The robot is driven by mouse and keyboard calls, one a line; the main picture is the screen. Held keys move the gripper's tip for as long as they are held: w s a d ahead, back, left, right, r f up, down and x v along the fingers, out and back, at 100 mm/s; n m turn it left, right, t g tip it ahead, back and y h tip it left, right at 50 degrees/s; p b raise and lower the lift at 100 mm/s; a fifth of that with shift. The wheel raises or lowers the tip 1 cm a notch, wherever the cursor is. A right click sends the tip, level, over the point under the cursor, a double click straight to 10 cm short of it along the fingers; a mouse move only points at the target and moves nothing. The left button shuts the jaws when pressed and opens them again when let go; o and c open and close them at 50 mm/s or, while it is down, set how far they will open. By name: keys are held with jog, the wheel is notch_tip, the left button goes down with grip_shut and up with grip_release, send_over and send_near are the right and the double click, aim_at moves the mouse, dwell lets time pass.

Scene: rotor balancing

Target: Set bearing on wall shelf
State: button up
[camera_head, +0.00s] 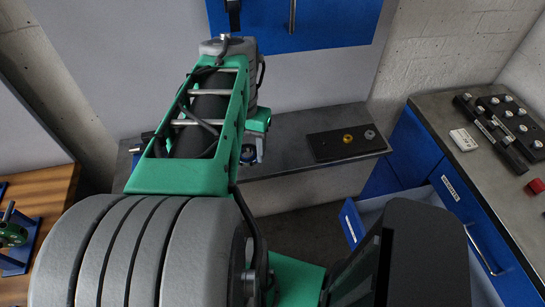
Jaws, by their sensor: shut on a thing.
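My arm reaches forward to the wall, and its wrist bends down over a grey wall shelf (290,134). My gripper (250,156) is at the end of this wrist, low over the left part of the shelf, and mostly hidden behind the arm. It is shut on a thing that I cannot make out. I cannot tell whether this thing touches the shelf. I cannot identify the bearing for sure. A black plate (326,147) lies on the right part of the shelf, with a yellow round piece (348,138) and a grey round piece (369,134) on it.
A blue tool panel (325,22) hangs above the shelf. A bench (470,153) with black fixtures (510,120), a white box (463,140) and a red piece (536,186) stands at the right. A drawer (354,222) is open below it. A wooden table (45,190) is at the left.

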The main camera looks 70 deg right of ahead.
jog(key=s+f+m+b, duration=0.15)
jog(key=s+m, duration=0.25)
jog(key=s, duration=0.4)
jog(key=p, duration=0.4)
send_over(272, 160)
notch_tip(272, 160, down, 10)
jog(key=shift+a+f, duration=0.1)
jog(key=shift+f, duration=1.65)
jog(key=shift+f, duration=0.1)
jog(key=o, duration=1.6)
jog(key=shift+c, duration=0.2)
notch_tip(272, 160, up, 8)
jog(key=b, duration=0.1)
jog(key=shift+f, duration=0.15)
